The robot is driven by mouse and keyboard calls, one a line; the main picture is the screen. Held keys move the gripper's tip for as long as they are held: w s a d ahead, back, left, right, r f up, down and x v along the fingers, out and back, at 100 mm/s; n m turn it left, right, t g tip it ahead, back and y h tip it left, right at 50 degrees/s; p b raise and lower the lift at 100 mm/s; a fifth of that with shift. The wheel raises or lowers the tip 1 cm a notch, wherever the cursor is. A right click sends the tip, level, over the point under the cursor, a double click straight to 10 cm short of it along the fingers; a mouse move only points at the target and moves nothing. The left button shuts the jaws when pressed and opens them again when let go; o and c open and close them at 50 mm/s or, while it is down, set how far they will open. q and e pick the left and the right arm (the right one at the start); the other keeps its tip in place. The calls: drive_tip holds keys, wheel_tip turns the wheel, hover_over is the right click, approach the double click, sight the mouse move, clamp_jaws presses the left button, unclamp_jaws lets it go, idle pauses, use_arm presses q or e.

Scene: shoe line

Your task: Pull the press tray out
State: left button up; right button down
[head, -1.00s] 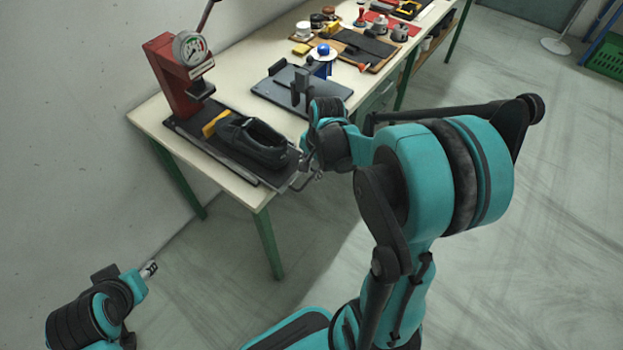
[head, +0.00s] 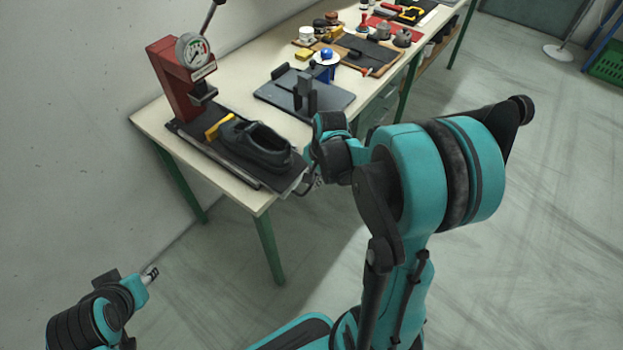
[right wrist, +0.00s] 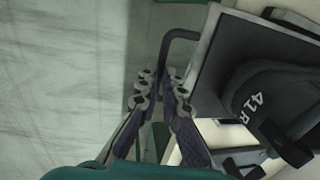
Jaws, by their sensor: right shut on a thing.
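The press tray (head: 292,179) is a dark flat plate on the near end of the table, reaching back under the red press (head: 170,82). A dark shoe (head: 258,146) lies on it, with a yellow piece (head: 218,125) at its far end. In the right wrist view the tray's edge (right wrist: 207,50) and a dark bent handle (right wrist: 178,36) show. My right gripper (head: 312,180) is at the tray's front edge; in the wrist view its fingers (right wrist: 160,88) are shut on the handle. My left gripper (head: 151,272) is low at the left, away from the table; its opening is too small to judge.
The table (head: 150,118) stands along the wall. A dark stand (head: 305,98) sits right of the tray, and several small tools and parts lie farther back. The floor (head: 225,255) in front of the table is clear.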

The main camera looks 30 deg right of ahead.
drive_tip(key=shift+s+d, duration=0.2)
drive_tip(key=shift+s, duration=0.4)
drive_tip(key=shift+s+d, duration=0.15)
drive_tip(key=shift+s, duration=0.45)
drive_tip(key=c, duration=2.3)
unclamp_jaws()
drive_tip(key=o, duration=0.7)
drive_tip(key=shift+w+f, duration=0.1)
drive_tip(key=shift+c, duration=0.2)
wheel_tip(320, 180, up, 12)
drive_tip(key=s, duration=0.2)
drive_tip(key=shift+d, duration=0.45)
